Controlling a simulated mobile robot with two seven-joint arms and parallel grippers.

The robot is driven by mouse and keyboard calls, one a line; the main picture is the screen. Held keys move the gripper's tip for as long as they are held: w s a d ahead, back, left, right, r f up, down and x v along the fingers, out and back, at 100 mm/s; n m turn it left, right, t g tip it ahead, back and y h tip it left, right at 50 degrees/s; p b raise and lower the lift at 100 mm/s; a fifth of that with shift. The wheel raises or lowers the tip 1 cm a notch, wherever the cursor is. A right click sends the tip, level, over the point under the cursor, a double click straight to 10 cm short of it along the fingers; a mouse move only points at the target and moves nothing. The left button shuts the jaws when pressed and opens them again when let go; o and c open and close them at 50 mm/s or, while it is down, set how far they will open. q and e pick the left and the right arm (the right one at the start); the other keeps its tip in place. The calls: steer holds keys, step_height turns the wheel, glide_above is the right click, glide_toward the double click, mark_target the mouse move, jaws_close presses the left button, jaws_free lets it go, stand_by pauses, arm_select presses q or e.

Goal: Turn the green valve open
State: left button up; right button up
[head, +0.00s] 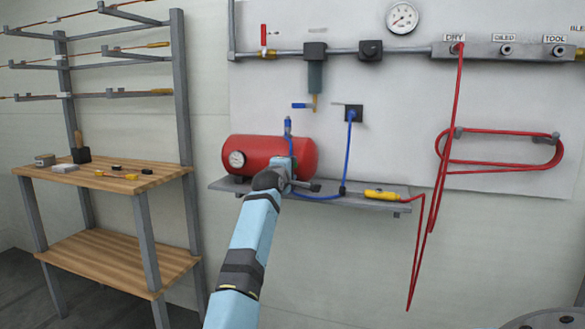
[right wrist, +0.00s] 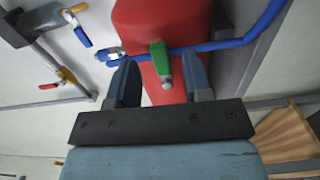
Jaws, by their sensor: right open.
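The green valve handle (right wrist: 158,56) shows in the right wrist view, in front of the red tank (right wrist: 160,18), with a grey stem end below it. My right gripper (right wrist: 160,74) is open, with one finger on each side of the handle and visible gaps; I cannot tell whether the fingertips reach its depth. In the head view my right gripper (head: 283,172) is in front of the red tank (head: 250,152) and hides the green handle. My left gripper is not in view.
A blue hose (head: 349,145) runs from the wall outlet to the tank area. The grey shelf (head: 375,207) holds a yellow-handled tool (head: 382,195). A red hose (head: 455,120) hangs at right. A wooden bench (head: 100,180) stands left. A blue lever (right wrist: 82,36) is near the gripper.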

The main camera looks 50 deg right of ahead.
arm_select(q)
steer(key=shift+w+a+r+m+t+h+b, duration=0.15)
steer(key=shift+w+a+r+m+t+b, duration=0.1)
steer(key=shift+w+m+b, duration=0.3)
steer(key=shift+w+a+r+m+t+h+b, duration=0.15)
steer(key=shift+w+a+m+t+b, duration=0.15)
steer(key=shift+b, duration=0.3)
arm_select(e)
steer(key=v, duration=1)
steer(key=shift+s+a, duration=0.15)
steer(key=shift+a, duration=0.15)
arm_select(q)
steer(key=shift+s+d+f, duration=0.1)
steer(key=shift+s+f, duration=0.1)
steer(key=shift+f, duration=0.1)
